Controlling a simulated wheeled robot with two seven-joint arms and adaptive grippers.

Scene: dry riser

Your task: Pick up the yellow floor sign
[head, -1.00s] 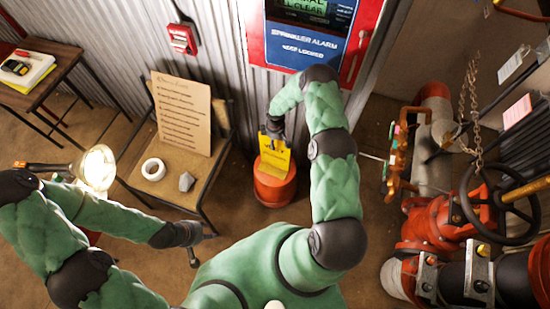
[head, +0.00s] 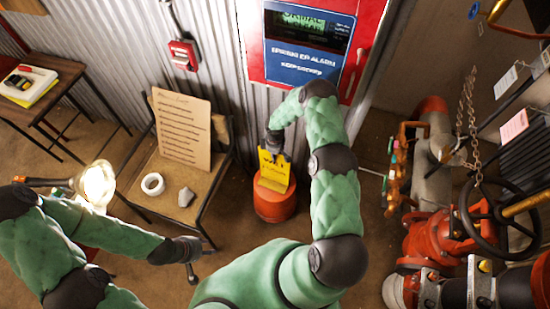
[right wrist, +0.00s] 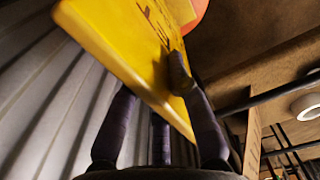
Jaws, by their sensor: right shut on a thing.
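The yellow floor sign (head: 273,172) is upright at the orange-red drum (head: 275,204) below the alarm cabinet. It also fills the upper middle of the right wrist view (right wrist: 125,55). My right gripper (head: 274,145) reaches down from above and is shut on the sign's top edge. In the right wrist view its dark fingers (right wrist: 160,95) lie on the sign, one across its face. Whether the sign touches the drum I cannot tell. My left gripper (head: 190,262) hangs low at the left, apart from the sign; its finger gap is too small to judge.
A red sprinkler alarm cabinet (head: 302,62) is on the corrugated wall. Red pipework with a black handwheel (head: 500,212) fills the right.

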